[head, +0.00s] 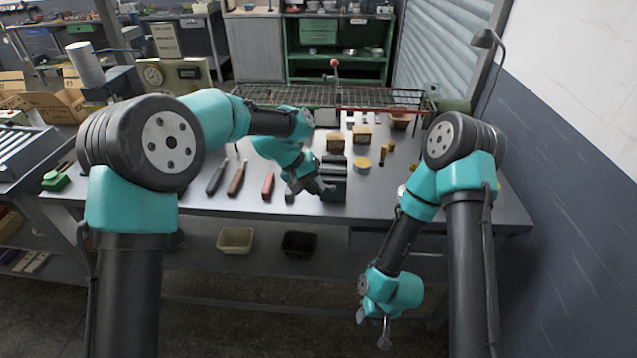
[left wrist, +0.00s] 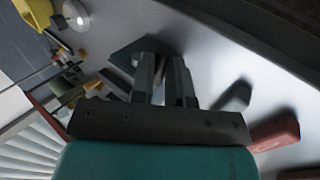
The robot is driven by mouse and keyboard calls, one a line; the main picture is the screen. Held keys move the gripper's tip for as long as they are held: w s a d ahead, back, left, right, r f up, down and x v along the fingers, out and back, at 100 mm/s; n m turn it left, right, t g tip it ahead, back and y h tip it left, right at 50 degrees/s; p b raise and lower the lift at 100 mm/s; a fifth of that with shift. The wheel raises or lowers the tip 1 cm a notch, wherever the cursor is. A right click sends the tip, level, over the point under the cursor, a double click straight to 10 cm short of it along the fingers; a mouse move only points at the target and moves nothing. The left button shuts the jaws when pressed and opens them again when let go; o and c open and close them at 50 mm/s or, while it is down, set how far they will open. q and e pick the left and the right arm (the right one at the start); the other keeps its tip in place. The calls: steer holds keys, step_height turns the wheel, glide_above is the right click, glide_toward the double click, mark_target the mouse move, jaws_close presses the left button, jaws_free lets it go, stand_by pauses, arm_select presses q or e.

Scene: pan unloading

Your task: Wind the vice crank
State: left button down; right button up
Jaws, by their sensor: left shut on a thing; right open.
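The vice (head: 334,180) is a dark block-like body near the front edge of the grey bench in the head view. My left gripper (head: 312,190) is at its left front side, low over the bench. In the left wrist view its fingers (left wrist: 166,82) are shut around a small grey part, which looks like the vice crank (left wrist: 159,72). The fingers hide most of the crank, and its angle cannot be told. Part of the dark vice (left wrist: 135,50) shows beyond the fingers. My right gripper (head: 374,334) hangs open and empty in front of the bench, below its top.
Handled tools, one with a red handle (head: 267,186), lie left of the vice. A yellow round tin (head: 362,164) and small wooden blocks (head: 336,141) are to its right and behind. A wire rack (head: 380,98) stands at the back. Bins (head: 235,239) sit under the bench.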

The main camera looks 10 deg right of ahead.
arm_select(q)
steer(key=shift+w+a+f+g+h, duration=0.15)
steer(key=shift+f+h, duration=0.15)
steer(key=shift+h, duration=0.25)
steer(key=shift+s+a+f+g+h, duration=0.15)
steer(key=shift+f+h, duration=0.15)
steer(key=shift+h, duration=0.25)
steer(key=c, duration=1.1)
jaws_free()
steer(key=v, duration=1.7)
steer(key=shift+w+a, duration=0.15)
steer(key=shift+a, duration=0.1)
